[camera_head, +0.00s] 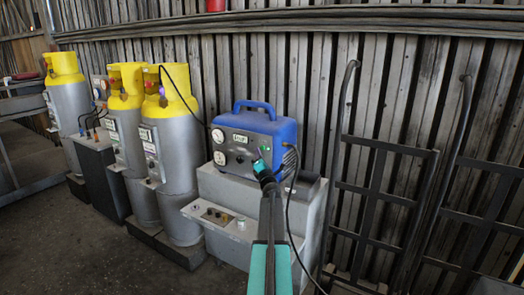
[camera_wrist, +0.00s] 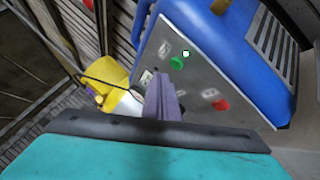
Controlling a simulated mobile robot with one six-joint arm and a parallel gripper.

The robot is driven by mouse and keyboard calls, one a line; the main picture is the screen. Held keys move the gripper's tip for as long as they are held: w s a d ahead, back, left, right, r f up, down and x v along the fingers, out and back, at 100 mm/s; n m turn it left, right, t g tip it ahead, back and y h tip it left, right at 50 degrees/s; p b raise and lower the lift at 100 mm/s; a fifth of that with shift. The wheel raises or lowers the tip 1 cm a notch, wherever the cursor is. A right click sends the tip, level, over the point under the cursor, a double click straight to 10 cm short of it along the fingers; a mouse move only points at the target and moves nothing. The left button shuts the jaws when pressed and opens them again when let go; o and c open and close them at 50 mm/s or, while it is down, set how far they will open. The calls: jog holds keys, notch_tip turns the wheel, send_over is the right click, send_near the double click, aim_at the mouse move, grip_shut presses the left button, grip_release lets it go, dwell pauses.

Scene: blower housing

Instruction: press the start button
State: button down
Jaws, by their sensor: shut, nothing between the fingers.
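A blue machine (camera_head: 262,125) with a grey front panel (camera_head: 236,146) stands on a grey cabinet. In the wrist view a green button (camera_wrist: 177,63) sits on the panel (camera_wrist: 190,80), with a red button (camera_wrist: 221,104) lower right of it. The labels beside them are too small to read. My gripper (camera_head: 259,163) is shut and empty in front of the panel's right part. In the wrist view its fingertips (camera_wrist: 163,78) point at the panel, just below and left of the green button. I cannot tell whether they touch the panel.
The grey cabinet (camera_head: 222,194) bears the machine and has a lower ledge with fittings. Yellow-topped grey cylinders (camera_head: 178,150) stand to the left. A black cable hangs down the machine's right side. Dark metal frames (camera_head: 380,190) lean on the slatted wall at right.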

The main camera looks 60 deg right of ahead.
jog(key=a+b, duration=0.2)
jog(key=a, duration=0.2)
jog(key=shift+a, duration=0.4)
dwell(0.8)
